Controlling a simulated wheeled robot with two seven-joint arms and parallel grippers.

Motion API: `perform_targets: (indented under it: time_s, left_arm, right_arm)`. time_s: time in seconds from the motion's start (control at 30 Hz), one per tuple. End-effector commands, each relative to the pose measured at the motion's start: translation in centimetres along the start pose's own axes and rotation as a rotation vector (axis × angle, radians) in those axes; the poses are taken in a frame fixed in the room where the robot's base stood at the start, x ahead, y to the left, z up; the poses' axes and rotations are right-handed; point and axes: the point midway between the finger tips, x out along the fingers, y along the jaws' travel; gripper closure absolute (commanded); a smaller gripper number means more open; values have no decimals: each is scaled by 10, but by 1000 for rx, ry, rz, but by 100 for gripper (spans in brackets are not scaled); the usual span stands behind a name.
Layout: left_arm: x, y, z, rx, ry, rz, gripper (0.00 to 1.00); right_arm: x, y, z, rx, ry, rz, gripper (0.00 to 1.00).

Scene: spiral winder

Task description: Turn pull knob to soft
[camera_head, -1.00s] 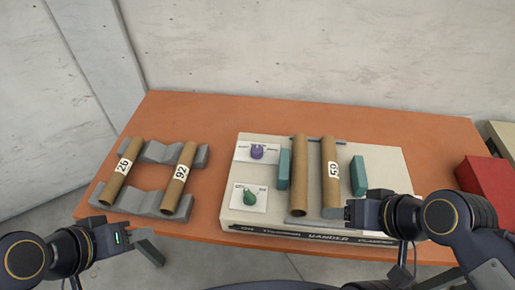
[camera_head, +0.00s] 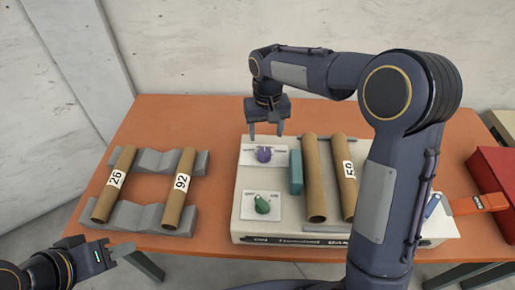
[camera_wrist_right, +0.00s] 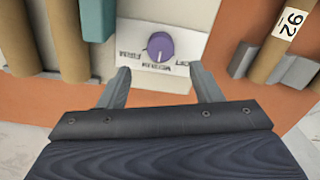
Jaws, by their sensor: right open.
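The purple knob (camera_head: 264,154) sits on a white label plate at the back left of the winder (camera_head: 238,200). In the right wrist view the purple knob (camera_wrist_right: 160,46) has a pale pointer line, and its plate reads FIRM, MEDIUM and a partly hidden third word that looks like SOFT. The green knob (camera_head: 262,204) is nearer the front. My right gripper (camera_head: 266,136) is open and empty, pointing down just above and behind the purple knob; its fingers (camera_wrist_right: 163,85) show apart in the wrist view. My left gripper (camera_head: 122,250) is low at the front left, its jaw gap unclear.
Two cardboard tubes (camera_head: 312,180) lie on the winder beside a teal block (camera_head: 296,172). Tubes marked 26 (camera_head: 114,183) and 92 (camera_head: 180,187) rest on grey cradles (camera_head: 150,215) at left. A red box (camera_head: 492,170) stands at right. The back left table is clear.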

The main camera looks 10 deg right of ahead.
Motion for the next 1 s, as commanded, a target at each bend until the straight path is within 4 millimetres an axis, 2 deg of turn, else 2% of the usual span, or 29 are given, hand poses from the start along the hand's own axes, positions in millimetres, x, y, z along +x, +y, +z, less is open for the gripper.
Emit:
perform_targets:
  time_s: [0.17,0.4,0.6,0.93,1.0]
  left_arm:
    - [0,0,0,0,0,0,64]
    - [-2,1,-1,0,0,0,64]
    - [-3,1,-1,0,0,0,64]
    - [-3,1,-1,0,0,0,64]
    - [-3,1,-1,0,0,0,64]
  right_arm:
    - [17,-1,-2,0,-7,9,41]
    - [56,-1,-2,0,-7,8,41]
    - [76,-1,-2,0,-5,7,41]
    - [80,-1,-2,0,-3,6,41]
    - [80,-1,-2,-1,-3,6,50]
